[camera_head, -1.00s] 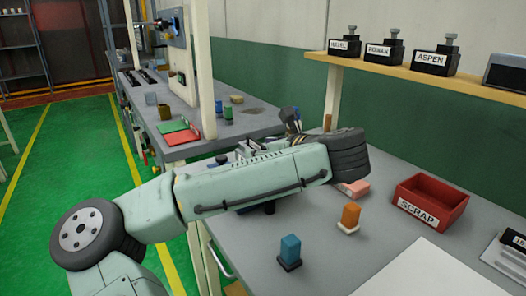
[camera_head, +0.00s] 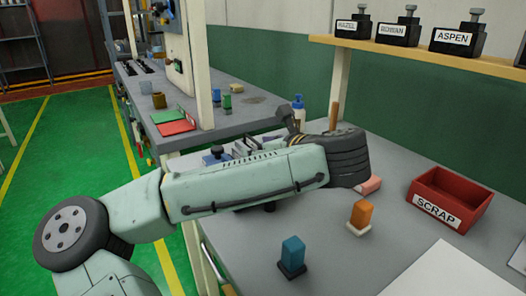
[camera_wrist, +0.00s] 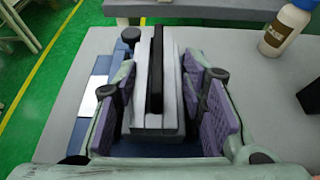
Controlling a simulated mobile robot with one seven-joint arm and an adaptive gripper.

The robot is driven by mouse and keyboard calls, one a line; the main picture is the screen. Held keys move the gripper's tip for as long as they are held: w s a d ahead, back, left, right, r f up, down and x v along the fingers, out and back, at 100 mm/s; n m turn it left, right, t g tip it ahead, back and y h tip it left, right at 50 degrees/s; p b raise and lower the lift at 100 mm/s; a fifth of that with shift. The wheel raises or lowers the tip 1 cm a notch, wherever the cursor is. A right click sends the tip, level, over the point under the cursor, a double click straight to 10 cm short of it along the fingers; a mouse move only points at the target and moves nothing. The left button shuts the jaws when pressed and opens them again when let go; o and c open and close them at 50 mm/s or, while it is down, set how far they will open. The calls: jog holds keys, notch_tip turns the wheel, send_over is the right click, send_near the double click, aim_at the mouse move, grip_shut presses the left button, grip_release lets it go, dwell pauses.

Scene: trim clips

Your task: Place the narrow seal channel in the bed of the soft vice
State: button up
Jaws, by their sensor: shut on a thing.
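In the wrist view my gripper (camera_wrist: 158,90) has its purple-padded fingers on either side of a long, light grey piece with a black strip along its middle, which I take to be the narrow seal channel (camera_wrist: 142,95). The channel points away from me. Blue parts of what looks like the soft vice (camera_wrist: 72,128) show beside and below it, with a pale plate on the left. I cannot tell whether the channel touches the vice bed. In the head view my forearm hides the gripper and most of the vice; a blue part (camera_head: 215,157) shows behind the arm.
On the bench are a blue block (camera_head: 292,254), an orange block (camera_head: 361,214), a red SCRAP bin (camera_head: 468,188) and a white sheet (camera_head: 440,272). A bottle (camera_wrist: 286,27) stands beyond the gripper at right. Labelled black holders (camera_head: 403,31) line the shelf. The bench front is mostly clear.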

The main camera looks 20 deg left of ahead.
jog(key=shift+f, duration=0.15)
jog(key=o, duration=1.3)
jog(key=shift+r, duration=0.3)
jog(key=shift+s+d+r+p, duration=0.2)
jog(key=shift+d+p, duration=0.1)
jog(key=shift+p, duration=0.1)
jog(key=shift+p+v, duration=2.35)
jog(key=shift+v, duration=3.2)
jog(key=shift+d+f, duration=0.1)
